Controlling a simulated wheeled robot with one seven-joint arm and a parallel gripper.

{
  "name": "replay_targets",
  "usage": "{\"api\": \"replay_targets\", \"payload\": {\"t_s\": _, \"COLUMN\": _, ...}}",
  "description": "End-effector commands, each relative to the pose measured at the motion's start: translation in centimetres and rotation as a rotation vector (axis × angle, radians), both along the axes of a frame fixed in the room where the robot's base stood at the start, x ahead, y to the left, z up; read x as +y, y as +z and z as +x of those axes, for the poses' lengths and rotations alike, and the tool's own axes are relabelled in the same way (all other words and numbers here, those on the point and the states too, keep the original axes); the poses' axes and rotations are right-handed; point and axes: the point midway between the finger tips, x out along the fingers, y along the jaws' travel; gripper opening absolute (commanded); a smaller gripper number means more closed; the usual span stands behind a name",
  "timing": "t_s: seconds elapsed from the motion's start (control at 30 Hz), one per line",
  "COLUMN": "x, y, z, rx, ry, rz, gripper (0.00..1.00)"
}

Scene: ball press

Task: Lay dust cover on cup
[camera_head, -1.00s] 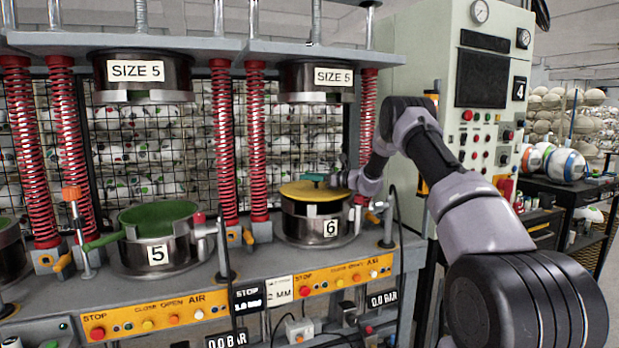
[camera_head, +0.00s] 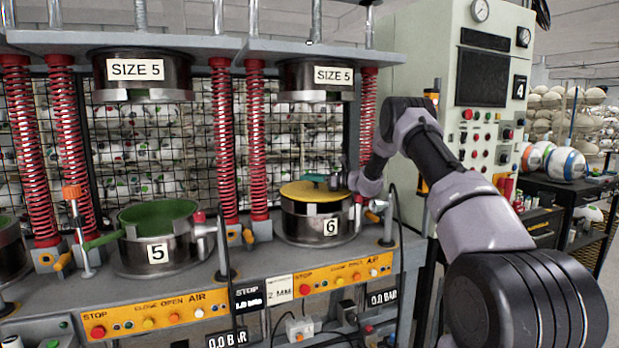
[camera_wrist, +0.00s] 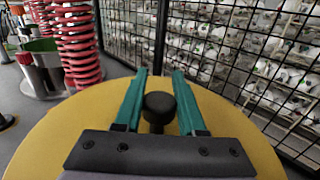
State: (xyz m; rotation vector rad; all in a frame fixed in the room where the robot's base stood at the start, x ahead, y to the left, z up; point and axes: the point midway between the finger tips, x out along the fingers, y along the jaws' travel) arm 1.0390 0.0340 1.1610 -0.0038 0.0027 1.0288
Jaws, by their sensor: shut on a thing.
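The dust cover is a flat yellow disc (camera_head: 316,191) with a black knob (camera_wrist: 159,106). It lies over the top of the metal cup marked 6 (camera_head: 300,226). In the head view its edge looks level with the cup's rim all round; I cannot tell whether any gap is left. My gripper (camera_wrist: 158,86) has teal fingers on either side of the knob and is shut on it. In the head view the teal fingers (camera_head: 314,178) show just above the disc. In the wrist view the disc hides the cup below.
An open cup marked 5 with a green lining (camera_head: 160,216) stands to the left. An upper die marked SIZE 5 (camera_head: 316,80) hangs above cup 6. Red springs (camera_head: 256,140) stand beside it, and wire mesh (camera_wrist: 220,45) is behind. Air hoses and a button panel (camera_head: 345,277) are in front.

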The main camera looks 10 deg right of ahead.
Motion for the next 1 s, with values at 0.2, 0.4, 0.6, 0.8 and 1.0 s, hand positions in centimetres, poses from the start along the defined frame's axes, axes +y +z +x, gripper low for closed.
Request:
{"api": "replay_targets", "payload": {"t_s": 0.2, "x": 0.0, "y": -0.4, "z": 0.0, "rx": -0.001, "ry": 0.000, "rz": 0.000, "gripper": 0.00}}
{"api": "replay_targets", "payload": {"t_s": 0.4, "x": 0.0, "y": -0.8, "z": 0.0, "rx": -0.001, "ry": 0.000, "rz": 0.002, "gripper": 0.00}}
{"api": "replay_targets", "payload": {"t_s": 0.6, "x": 0.0, "y": -0.8, "z": 0.0, "rx": -0.001, "ry": 0.000, "rz": 0.001, "gripper": 0.74}}
{"api": "replay_targets", "payload": {"t_s": 0.8, "x": 0.0, "y": -1.0, "z": 0.0, "rx": 0.001, "ry": 0.000, "rz": 0.000, "gripper": 0.74}}
{"api": "replay_targets", "payload": {"t_s": 1.0, "x": 0.0, "y": 0.4, "z": 0.0, "rx": -0.002, "ry": 0.000, "rz": 0.000, "gripper": 0.74}}
